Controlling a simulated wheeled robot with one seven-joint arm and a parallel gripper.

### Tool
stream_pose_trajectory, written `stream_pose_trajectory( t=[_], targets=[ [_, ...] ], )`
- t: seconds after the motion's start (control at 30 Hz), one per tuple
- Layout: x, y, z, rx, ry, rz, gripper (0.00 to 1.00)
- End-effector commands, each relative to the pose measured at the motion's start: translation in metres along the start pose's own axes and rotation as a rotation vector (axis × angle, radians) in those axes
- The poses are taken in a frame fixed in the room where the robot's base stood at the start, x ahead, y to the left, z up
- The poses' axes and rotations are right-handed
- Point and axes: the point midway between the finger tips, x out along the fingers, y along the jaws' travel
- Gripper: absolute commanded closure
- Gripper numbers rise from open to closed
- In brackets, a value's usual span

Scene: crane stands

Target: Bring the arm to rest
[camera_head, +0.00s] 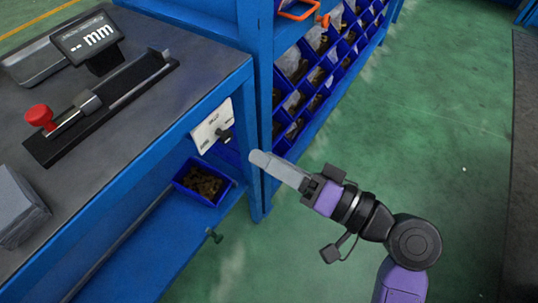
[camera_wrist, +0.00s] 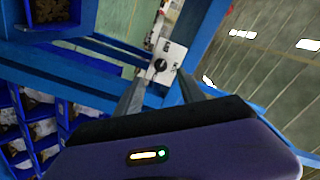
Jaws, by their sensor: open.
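My gripper (camera_head: 278,170) is at the end of my black and purple arm, out in front of the blue bench frame. Its grey fingers point left, toward a white switch plate with a black knob (camera_head: 212,128) on the bench's side. In the wrist view the two fingers of my gripper (camera_wrist: 165,95) stand apart, with nothing between them. The white plate (camera_wrist: 171,56) and its knob show beyond and between them. I cannot tell the exact distance to the knob; the fingers look clear of it.
A dark-topped workbench (camera_head: 150,35) with a display and a red-knobbed device stands at left. A small blue bin (camera_head: 203,181) with brown parts sits on its lower shelf. A rack of blue bins (camera_head: 320,65) stands behind. Green floor (camera_head: 445,110) at right is free.

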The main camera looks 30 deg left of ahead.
Motion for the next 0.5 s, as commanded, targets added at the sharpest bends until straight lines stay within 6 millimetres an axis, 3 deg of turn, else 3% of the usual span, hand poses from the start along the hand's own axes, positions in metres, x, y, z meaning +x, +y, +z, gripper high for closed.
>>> stream_pose_trajectory(
  t=[0.33,0.5],
  targets=[
    [0.0,0.0,-0.004,0.003,0.016,0.002,0.54],
    [-0.004,0.014,-0.037,-0.033,0.144,0.084,0.54]
  ],
)
